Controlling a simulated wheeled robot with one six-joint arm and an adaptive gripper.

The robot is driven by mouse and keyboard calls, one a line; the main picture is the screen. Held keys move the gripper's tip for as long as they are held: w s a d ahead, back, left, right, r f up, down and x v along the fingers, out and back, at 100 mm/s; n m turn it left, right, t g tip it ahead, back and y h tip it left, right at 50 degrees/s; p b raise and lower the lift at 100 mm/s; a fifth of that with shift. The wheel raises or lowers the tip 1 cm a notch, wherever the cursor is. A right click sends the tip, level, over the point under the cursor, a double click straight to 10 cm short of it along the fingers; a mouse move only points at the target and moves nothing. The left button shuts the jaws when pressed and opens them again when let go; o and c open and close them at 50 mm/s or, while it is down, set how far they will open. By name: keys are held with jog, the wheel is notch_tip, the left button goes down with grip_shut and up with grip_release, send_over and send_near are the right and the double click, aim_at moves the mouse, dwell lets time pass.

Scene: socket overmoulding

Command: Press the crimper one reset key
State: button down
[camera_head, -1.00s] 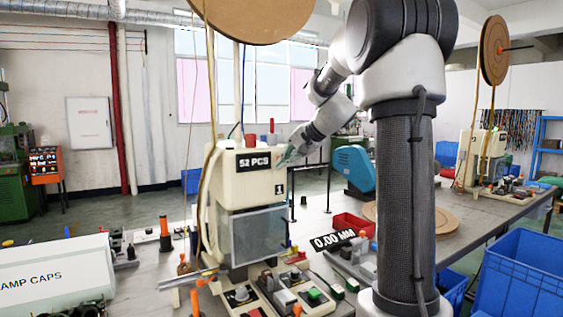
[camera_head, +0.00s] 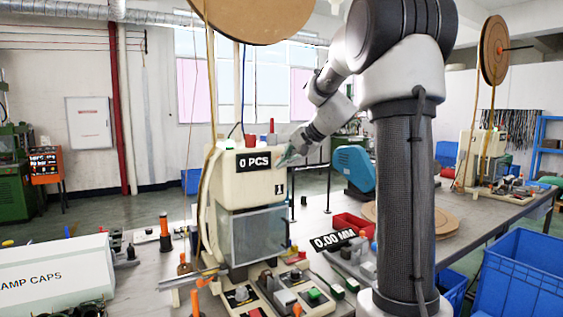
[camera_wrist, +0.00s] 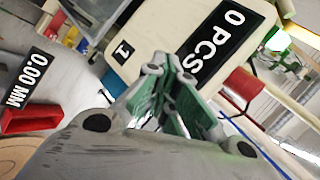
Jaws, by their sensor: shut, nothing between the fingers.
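Crimper one (camera_head: 240,187) is the cream machine marked "1" at the middle of the head view. Its black counter display (camera_head: 253,162) reads "0 PCS", and this display also shows in the wrist view (camera_wrist: 218,38). My gripper (camera_head: 286,160) is at the upper right edge of the crimper's housing, beside the display. In the wrist view its green-padded fingers (camera_wrist: 168,66) are shut and empty, overlapping the front face near the display. I cannot make out the reset key; the fingers may hide it. Whether the fingertips touch the housing cannot be told.
A black "0.00 MM" readout (camera_head: 333,240) and a red bin (camera_head: 352,223) stand right of the crimper. A blue machine (camera_head: 354,168) stands behind. A control box with a green button (camera_head: 314,294) is in front. A second crimper (camera_head: 482,157) stands far right.

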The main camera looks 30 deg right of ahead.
jog(key=shift+s, duration=0.7)
jog(key=s, duration=0.5)
jog(key=shift+d, duration=0.1)
dwell(0.7)
jog(key=s+f+n+g+h, duration=0.1)
jog(key=s+f+n+g, duration=0.15)
jog(key=s+f, duration=0.4)
jog(key=s+a+f+n+g+h, duration=0.1)
jog(key=s+a+n, duration=0.2)
jog(key=s, duration=0.8)
jog(key=s+a+f+n+g+h, duration=0.1)
jog(key=s+n, duration=0.4)
jog(key=s, duration=0.6)
jog(key=shift+a+f+h, duration=0.6)
jog(key=shift+a+f, duration=0.2)
jog(key=shift+a, duration=0.35)
